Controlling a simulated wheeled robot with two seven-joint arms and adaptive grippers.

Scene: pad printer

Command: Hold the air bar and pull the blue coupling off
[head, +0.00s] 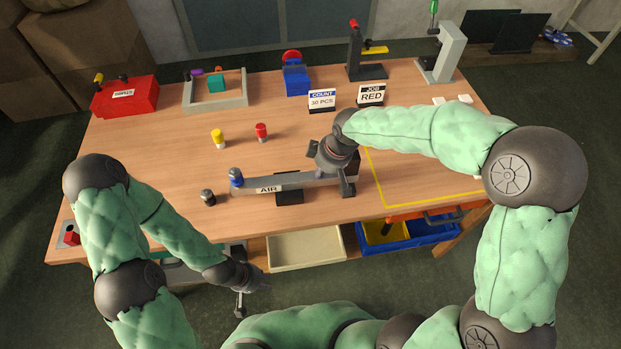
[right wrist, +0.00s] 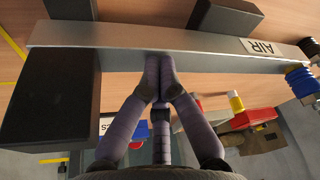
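The air bar (head: 300,180) is a long grey bar labelled AIR, raised on black supports near the table's front. The blue coupling (head: 236,178) sits on its left end. In the right wrist view, the bar (right wrist: 200,57) crosses the picture and the coupling (right wrist: 301,80) is at the right edge. My right gripper (right wrist: 160,72) has its fingertips together at the bar, away from the coupling; whether they touch it is unclear. In the head view it is over the bar's right part. My left gripper (head: 253,296) is low, in front of the table edge, away from the coupling; its opening is unclear.
A dark round knob (head: 207,197) stands left of the coupling. A yellow bottle (head: 218,138) and a red bottle (head: 261,131) stand behind the bar. A yellow outline (head: 385,203) marks the right area. A cream bin (head: 305,249) and a blue bin (head: 432,233) are below the front edge.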

